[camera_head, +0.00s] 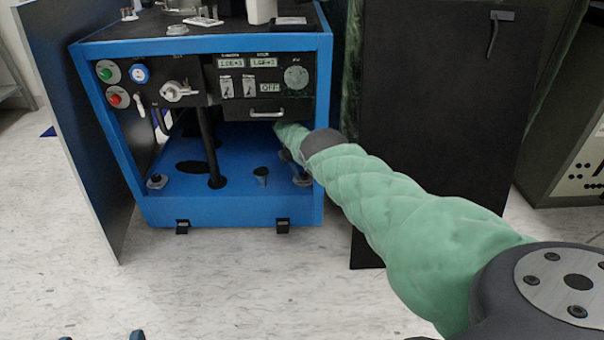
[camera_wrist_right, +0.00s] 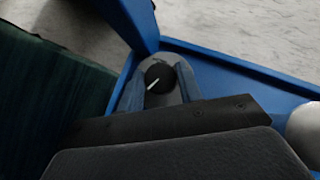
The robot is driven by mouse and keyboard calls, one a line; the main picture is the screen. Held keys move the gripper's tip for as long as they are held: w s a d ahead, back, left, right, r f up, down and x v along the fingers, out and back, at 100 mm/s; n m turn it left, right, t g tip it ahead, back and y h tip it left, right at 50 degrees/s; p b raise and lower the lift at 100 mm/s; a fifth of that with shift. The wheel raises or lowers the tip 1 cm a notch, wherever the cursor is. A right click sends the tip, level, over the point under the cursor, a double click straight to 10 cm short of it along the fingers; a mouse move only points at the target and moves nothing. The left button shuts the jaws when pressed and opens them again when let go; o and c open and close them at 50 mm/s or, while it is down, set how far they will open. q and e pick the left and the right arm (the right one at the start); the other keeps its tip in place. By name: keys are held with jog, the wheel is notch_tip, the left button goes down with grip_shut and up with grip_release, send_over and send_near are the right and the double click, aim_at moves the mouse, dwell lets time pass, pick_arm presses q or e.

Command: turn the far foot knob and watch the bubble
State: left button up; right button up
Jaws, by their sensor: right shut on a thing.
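The blue-framed cabinet (camera_head: 230,205) stands open at its lower front. My right arm reaches into its right side, and the right gripper (camera_head: 288,156) is mostly hidden there behind the arm and frame. In the right wrist view, its two blue-grey fingers (camera_wrist_right: 160,88) are shut on a black round foot knob (camera_wrist_right: 158,76) with a white mark, at a corner of the blue frame. Other foot knobs (camera_head: 157,181) show on the blue base at the front. I cannot make out the bubble. Two dark blue tips of my left gripper (camera_head: 101,337) show apart at the bottom edge.
A front panel with switches and displays (camera_head: 262,85) hangs above the arm. A dark upright pole (camera_head: 210,150) and a short dark post (camera_head: 261,176) stand on the base. Black panels stand left (camera_head: 75,120) and right (camera_head: 435,120). The floor in front is clear.

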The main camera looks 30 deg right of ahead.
jog(key=shift+f, duration=0.1)
dwell(0.4)
jog(key=o, duration=0.7)
jog(key=shift+a+r+n+h+p, duration=0.1)
jog(key=shift+r+n+h+p, duration=0.1)
jog(key=shift+n+h+p, duration=0.8)
jog(key=shift+f+y+p, duration=0.15)
jog(key=shift+y+p, duration=0.15)
